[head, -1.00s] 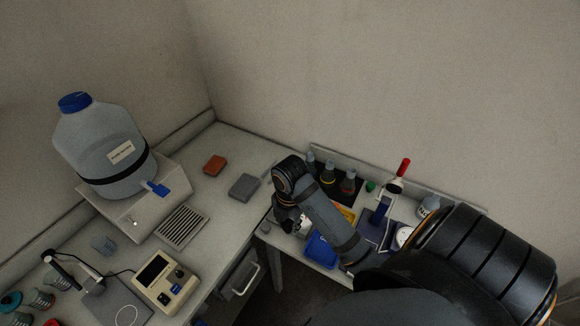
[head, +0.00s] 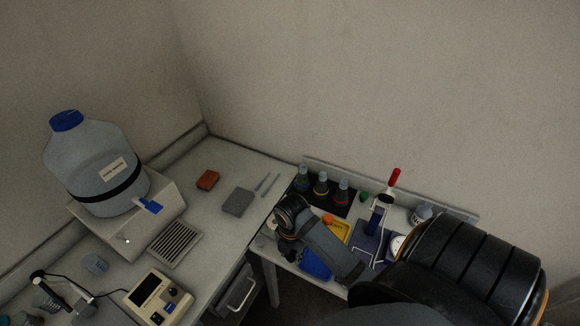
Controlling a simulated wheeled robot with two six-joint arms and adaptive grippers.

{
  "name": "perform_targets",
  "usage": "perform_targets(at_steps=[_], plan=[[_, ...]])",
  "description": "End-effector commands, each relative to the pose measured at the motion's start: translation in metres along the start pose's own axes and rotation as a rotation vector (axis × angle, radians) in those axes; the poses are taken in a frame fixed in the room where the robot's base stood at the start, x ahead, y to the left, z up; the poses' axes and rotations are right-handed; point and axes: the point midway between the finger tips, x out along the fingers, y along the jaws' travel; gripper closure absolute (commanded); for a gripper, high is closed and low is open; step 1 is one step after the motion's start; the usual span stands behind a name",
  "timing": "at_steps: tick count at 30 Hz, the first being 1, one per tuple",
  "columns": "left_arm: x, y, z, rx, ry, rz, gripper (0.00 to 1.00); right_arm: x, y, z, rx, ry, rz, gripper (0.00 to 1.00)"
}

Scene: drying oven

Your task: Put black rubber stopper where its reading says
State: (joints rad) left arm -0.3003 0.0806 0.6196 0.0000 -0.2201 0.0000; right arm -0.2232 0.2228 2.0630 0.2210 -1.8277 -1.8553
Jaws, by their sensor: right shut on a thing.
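My right gripper (head: 289,244) is at the left end of the back bench, below the dark wrist of my right arm. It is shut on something. The fingers and the held thing are mostly hidden by the wrist and shadow, so I cannot make out what it is. I cannot pick out a black rubber stopper anywhere in view. A cream meter (head: 158,297) with a dark screen and a knob stands on the left bench; its reading is not legible. My left gripper is not in view.
Stoppered flasks (head: 321,184) stand on a black mat behind my right arm. A yellow tray (head: 337,228), a blue tray (head: 315,264) and a red-handled tool (head: 393,178) are nearby. A large water carboy (head: 97,165) stands at left. The left bench has free room around the grey block (head: 237,201).

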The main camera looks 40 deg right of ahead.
Motion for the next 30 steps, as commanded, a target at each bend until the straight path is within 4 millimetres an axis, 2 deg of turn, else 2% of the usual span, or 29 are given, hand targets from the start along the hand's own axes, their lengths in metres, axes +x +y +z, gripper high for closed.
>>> perform_targets(at_steps=[1,6,9,16,22,30], plan=[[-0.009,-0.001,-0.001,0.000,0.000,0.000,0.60,0.004,0.006,0.011,0.003,0.001,-0.004,0.94],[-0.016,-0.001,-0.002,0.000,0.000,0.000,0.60,0.041,0.021,0.033,0.002,0.002,-0.001,0.94],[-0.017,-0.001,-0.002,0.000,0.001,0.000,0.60,0.053,0.026,0.040,0.001,0.002,0.001,0.94],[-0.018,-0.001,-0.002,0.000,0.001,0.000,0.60,0.062,0.029,0.046,0.001,0.001,0.001,0.94],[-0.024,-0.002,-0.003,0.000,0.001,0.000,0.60,0.090,0.029,0.045,0.000,0.002,0.000,0.94],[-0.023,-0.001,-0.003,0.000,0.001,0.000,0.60,0.093,0.029,0.045,-0.001,0.001,0.001,0.94]])
